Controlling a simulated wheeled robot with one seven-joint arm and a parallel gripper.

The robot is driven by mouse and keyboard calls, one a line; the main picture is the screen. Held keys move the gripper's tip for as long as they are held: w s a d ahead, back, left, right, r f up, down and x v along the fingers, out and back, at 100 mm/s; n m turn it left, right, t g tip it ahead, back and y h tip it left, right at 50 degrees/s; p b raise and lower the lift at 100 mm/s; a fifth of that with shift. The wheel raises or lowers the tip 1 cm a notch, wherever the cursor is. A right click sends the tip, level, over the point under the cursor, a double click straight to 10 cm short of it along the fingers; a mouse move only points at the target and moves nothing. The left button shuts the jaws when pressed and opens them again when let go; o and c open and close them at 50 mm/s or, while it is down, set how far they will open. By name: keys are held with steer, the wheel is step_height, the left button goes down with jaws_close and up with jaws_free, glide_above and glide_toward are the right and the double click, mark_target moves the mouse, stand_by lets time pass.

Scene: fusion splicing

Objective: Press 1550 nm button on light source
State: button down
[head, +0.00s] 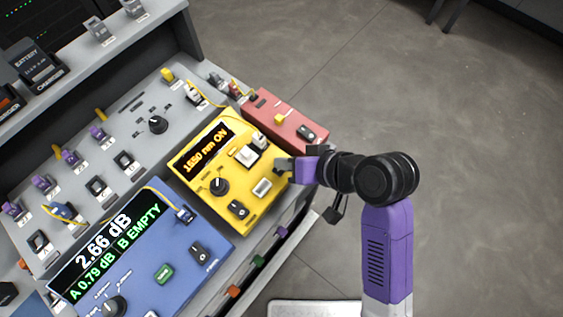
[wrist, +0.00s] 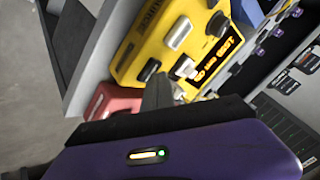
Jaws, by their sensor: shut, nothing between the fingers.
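The yellow light source (head: 205,203) sits on the bench. A pale square button (head: 247,155) lies right of the display, and another pale button (head: 262,187) lies nearer the front edge. Button labels are too small to read. My gripper (head: 281,166) is shut and empty at the right edge of the light source, close to the square button. In the wrist view the dark fingers (wrist: 158,91) stand in front of the yellow housing (wrist: 135,52) and partly hide it. I cannot tell whether they touch it.
A red box (head: 285,118) stands behind the light source, and a blue power meter (head: 185,255) showing 2.66 dB stands at the lower left. The grey panel (head: 130,160) holds several connectors and yellow fibres. Open floor (head: 470,150) lies to the right.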

steer(key=shift+r+p, duration=0.9)
steer(key=shift+p, duration=0.2)
step_height(320, 180, up, 5)
steer(key=p, duration=0.5)
stand_by(0.6)
